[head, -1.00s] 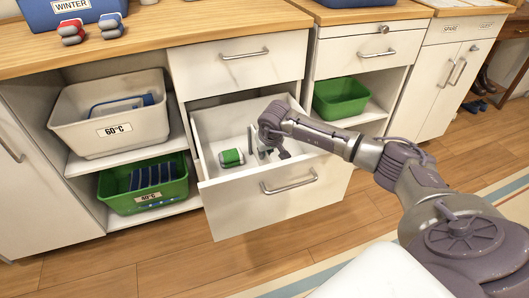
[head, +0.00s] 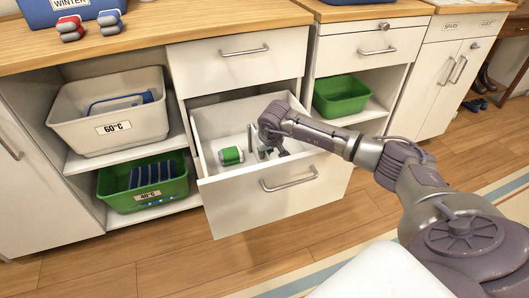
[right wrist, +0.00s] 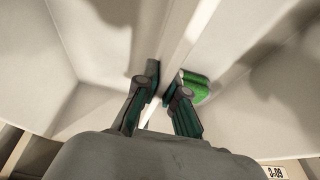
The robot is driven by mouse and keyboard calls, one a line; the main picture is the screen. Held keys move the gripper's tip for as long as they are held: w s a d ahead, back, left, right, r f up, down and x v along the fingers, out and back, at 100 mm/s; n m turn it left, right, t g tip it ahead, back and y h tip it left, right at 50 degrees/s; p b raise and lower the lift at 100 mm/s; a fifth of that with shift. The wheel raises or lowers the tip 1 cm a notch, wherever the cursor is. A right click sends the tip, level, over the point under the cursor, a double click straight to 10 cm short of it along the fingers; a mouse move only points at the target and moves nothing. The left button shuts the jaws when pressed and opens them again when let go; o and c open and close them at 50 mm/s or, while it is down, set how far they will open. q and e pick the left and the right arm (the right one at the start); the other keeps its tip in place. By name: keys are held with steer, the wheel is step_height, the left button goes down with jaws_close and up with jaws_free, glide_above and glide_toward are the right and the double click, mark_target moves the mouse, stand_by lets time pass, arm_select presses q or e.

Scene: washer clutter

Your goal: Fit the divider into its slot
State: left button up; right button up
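The open drawer (head: 229,184) is white and pulled out below a shut one. My right gripper (head: 262,150) reaches down into it from the right. In the right wrist view, its two fingers (right wrist: 163,88) stand on either side of a thin white strip, which looks like the divider (right wrist: 187,40), and seem shut on it. In the head view the divider is mostly hidden by the gripper, and I cannot tell whether it sits in its slot. A green and white item (head: 231,155) lies in the drawer left of the gripper. My left gripper is not in view.
A white 60°C basket (head: 105,128) and a green 40°C basket (head: 145,195) stand on shelves at left. Another green bin (head: 341,97) sits on the right shelf. The drawer front's handle (head: 289,180) faces out. The floor before the drawer is clear.

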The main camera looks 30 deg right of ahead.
steer(key=o, duration=0.5)
steer(key=v, duration=1.2)
steer(key=shift+s, duration=0.1)
